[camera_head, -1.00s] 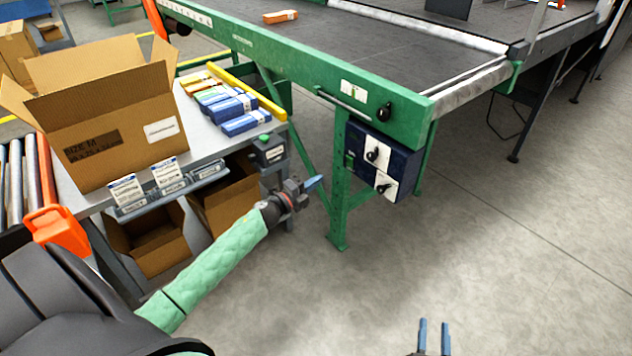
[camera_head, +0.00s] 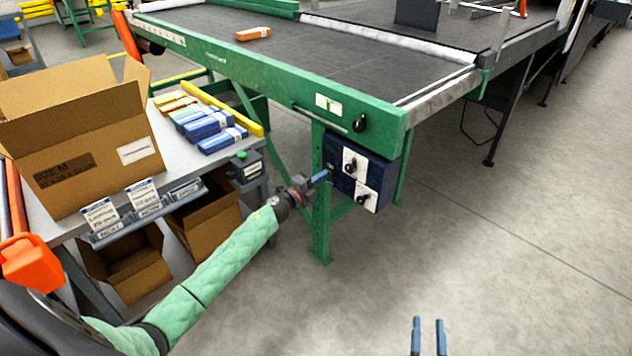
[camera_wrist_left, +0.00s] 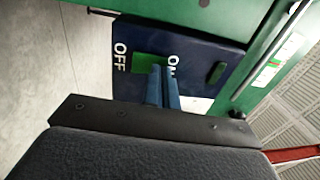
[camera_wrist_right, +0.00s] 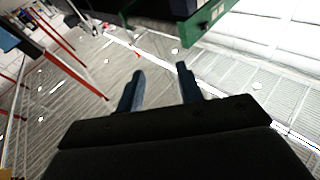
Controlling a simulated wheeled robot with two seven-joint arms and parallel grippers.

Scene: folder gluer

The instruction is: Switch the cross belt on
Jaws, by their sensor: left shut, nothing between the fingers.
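A dark blue control box (camera_head: 376,171) hangs under the green conveyor frame (camera_head: 300,88), with black knobs on white plates on its front. In the left wrist view, a dark blue panel (camera_wrist_left: 205,50) carries the words OFF and ON with a green switch piece (camera_wrist_left: 150,64) between them. My left gripper (camera_head: 320,177) is shut and empty, its fingertips at the box's left side. In the left wrist view its fingers (camera_wrist_left: 162,72) overlap the lower part of the green piece; I cannot tell whether they touch it. My right gripper (camera_head: 428,322) is open and empty, low over the floor.
A green leg (camera_head: 321,215) stands beside my left gripper. A table at the left holds an open carton (camera_head: 85,165), blue boxes (camera_head: 208,125) and label holders. A dark belt (camera_head: 330,55) carries an orange box (camera_head: 253,33).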

